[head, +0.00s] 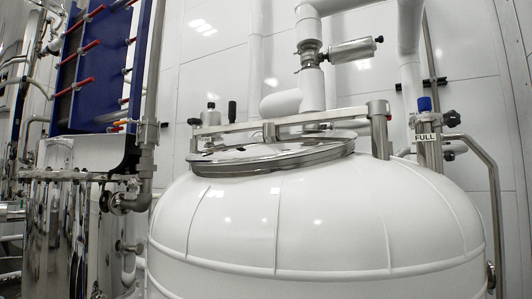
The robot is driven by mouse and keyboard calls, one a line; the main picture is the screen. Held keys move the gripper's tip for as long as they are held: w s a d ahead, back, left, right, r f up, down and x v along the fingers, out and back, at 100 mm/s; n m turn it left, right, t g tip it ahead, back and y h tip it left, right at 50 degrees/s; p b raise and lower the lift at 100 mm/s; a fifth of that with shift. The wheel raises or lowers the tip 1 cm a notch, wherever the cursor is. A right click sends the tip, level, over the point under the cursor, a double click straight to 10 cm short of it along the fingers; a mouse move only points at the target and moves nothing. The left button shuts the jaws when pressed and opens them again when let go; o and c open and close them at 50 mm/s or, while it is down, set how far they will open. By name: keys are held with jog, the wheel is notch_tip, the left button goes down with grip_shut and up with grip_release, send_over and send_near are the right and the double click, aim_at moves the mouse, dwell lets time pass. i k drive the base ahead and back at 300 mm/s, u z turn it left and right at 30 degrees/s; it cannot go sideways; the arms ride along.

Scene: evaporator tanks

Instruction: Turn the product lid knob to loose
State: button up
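The product lid (275,158) is a round steel lid on top of the large white domed tank (300,220). A flat steel bar (290,123) crosses above it, from a small assembly at the left to a steel post (379,130) at the right. At the bar's left end stand an upright black handle (232,110) and a small dark knob (194,121); a small label there is too small to read. I cannot tell which of these is the lid knob, or whether it is tight or loose. My gripper is not in view.
A blue-capped steel fitting (424,105) labelled FULL stands right of the lid, beside a bent steel rail (485,165). White piping with a valve (310,53) rises behind the lid. A blue plate unit (100,65) with red rods and steel pipework fills the left.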

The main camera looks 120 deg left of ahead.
aim_at(195, 122)
jog(key=u, duration=0.05)
jog(key=k, duration=1.55)
jog(key=u, duration=2.45)
jog(key=i, duration=0.5)
jog(key=z, duration=1.95)
jog(key=k, duration=1.3)
jog(key=u, duration=1.6)
